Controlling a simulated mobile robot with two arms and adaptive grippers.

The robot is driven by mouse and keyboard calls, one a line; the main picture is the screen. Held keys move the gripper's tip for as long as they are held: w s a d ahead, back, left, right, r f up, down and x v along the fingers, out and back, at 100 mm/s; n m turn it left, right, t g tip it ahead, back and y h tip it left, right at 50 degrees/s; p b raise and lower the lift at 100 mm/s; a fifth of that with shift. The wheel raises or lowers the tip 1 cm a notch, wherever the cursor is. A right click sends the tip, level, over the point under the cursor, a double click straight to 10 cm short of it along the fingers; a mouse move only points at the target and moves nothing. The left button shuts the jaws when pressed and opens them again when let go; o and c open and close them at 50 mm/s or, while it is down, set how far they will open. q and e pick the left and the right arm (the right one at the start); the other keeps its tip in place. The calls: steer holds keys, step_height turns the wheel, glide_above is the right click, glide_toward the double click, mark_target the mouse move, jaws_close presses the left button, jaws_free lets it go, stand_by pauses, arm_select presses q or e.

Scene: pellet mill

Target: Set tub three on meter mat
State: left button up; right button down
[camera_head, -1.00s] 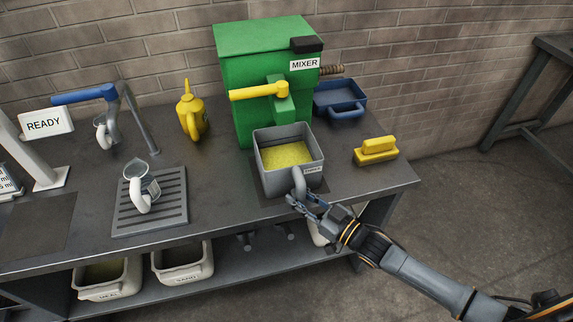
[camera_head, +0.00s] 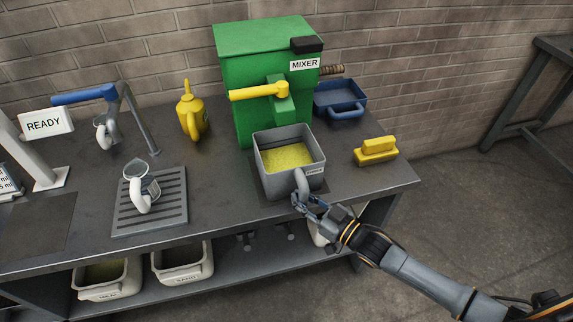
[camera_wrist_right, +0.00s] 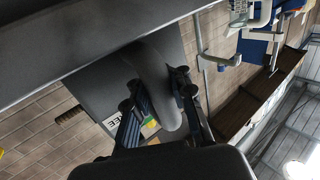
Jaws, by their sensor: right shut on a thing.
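A grey tub (camera_head: 268,176) with yellow pellets in it stands under the spout of the green mixer. My right gripper (camera_head: 303,199) is shut on the tub's curved grey handle, which also shows between the fingers in the wrist view (camera_wrist_right: 160,100). A dark mat (camera_head: 262,193) lies under the tub, and another dark mat (camera_head: 38,226) lies at the bench's left end. I cannot tell by name which is the meter mat. My left gripper is not in view.
The green mixer (camera_head: 240,70) stands behind the tub. A yellow brush (camera_head: 376,152) and blue tray (camera_head: 340,98) are to the right. A yellow oil can (camera_head: 191,112), a slotted drip tray (camera_head: 170,212) with a jug (camera_head: 142,188), and a READY sign (camera_head: 45,122) are left.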

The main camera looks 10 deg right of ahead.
mark_target(301, 182)
steer(key=shift+r, duration=0.2)
steer(key=shift+w+r+p, duration=0.1)
steer(key=shift+r+p, duration=3.2)
steer(key=shift+r, duration=0.25)
steer(key=shift+f, duration=0.1)
